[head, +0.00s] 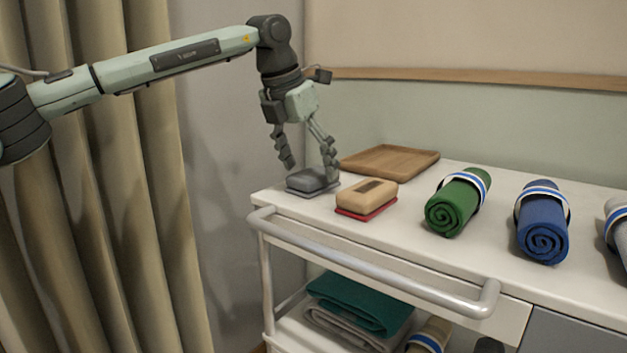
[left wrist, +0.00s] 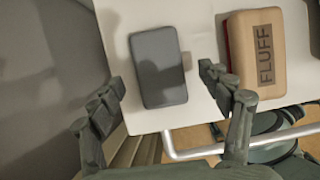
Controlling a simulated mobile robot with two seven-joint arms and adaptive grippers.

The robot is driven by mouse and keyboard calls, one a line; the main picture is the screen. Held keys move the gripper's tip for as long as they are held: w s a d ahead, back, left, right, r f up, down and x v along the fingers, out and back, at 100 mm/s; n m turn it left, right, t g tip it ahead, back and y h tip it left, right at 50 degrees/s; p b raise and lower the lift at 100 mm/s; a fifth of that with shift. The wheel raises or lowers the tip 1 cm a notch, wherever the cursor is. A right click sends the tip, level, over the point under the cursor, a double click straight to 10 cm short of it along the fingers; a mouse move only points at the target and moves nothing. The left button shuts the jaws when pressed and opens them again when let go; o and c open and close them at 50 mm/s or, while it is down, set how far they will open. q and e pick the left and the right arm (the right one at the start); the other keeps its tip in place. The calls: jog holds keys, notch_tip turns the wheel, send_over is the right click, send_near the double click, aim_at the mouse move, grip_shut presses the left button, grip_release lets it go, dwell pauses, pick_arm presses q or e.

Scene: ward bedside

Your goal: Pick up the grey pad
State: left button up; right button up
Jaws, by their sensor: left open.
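The grey pad (head: 312,180) lies flat near the left end of the white trolley top, on a thin grey base. It also shows whole in the left wrist view (left wrist: 158,67), as a dark rounded rectangle. My left gripper (head: 307,172) is open, pointing down above the pad. In the left wrist view the fingers (left wrist: 165,80) are spread, one towards each side of the pad's near end, and hold nothing. My right gripper is in neither view.
A tan block (head: 366,195) on a red base, marked FLUFF, sits just right of the pad. A wooden tray (head: 390,161) lies behind. Green (head: 458,203) and blue (head: 543,222) rolled towels lie further right. A rail (head: 370,262) runs along the trolley's front.

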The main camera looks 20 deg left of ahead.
pick_arm(q)
jog(key=shift+x, duration=1.1)
jog(key=shift+f, duration=0.25)
jog(key=c, duration=1.2)
jog(key=shift+r, duration=0.1)
jog(key=shift+c, duration=0.2)
